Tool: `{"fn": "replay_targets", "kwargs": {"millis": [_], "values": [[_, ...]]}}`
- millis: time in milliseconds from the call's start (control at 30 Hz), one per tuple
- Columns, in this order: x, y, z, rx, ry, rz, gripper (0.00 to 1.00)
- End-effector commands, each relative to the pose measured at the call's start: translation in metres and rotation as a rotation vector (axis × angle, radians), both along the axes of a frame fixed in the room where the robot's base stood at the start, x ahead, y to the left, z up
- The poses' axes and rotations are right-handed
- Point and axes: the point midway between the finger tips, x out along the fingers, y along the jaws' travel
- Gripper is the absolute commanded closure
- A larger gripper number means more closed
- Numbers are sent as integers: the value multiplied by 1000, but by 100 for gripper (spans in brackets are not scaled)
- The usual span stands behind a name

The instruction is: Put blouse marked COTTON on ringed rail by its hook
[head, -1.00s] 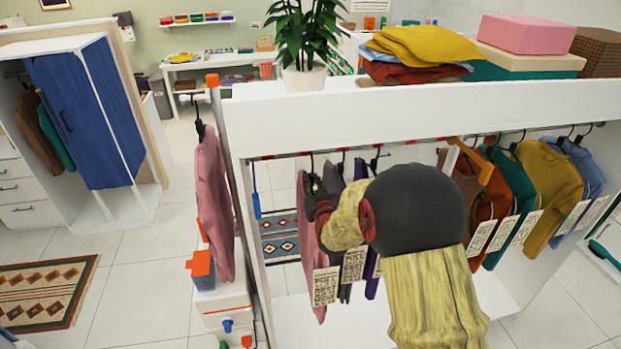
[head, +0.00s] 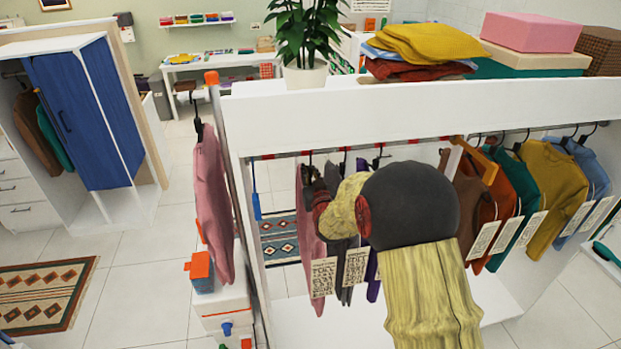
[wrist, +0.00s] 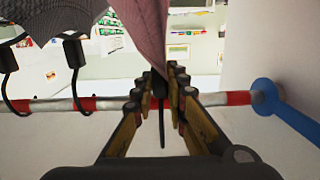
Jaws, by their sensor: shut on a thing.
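A pink blouse (head: 310,235) hangs at the left end of the red-and-white ringed rail (head: 290,155), with a paper tag (head: 323,277) whose print I cannot read. In the wrist view the pink cloth (wrist: 147,30) is above my fingers. My gripper (wrist: 158,95) is shut on the blouse's dark hanger hook (wrist: 162,135), which crosses the line of the ringed rail (wrist: 240,98). I cannot tell if the hook bears on the rail. In the head view my gripper (head: 314,182) is just below the rail, partly hidden by my wrist.
Grey and purple garments (head: 345,240) hang close to the right. Brown, orange, green, yellow (head: 552,185) and blue garments hang farther right. Another pink garment (head: 212,200) hangs outside the wardrobe on the left. A blue piece (wrist: 285,112) sits at the rail's end.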

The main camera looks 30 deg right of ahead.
Motion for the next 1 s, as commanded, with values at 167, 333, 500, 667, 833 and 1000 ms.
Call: {"fn": "replay_targets", "kwargs": {"millis": [167,333,500,667,833,1000], "values": [[10,-3,1,-1,-4,0,100],[19,-5,1,-1,-4,0,100],[28,-8,0,-1,-2,0,100],[35,-10,2,-1,-4,0,100],[39,-11,2,-1,-3,0,100],[40,-11,2,-1,-3,0,100]]}}
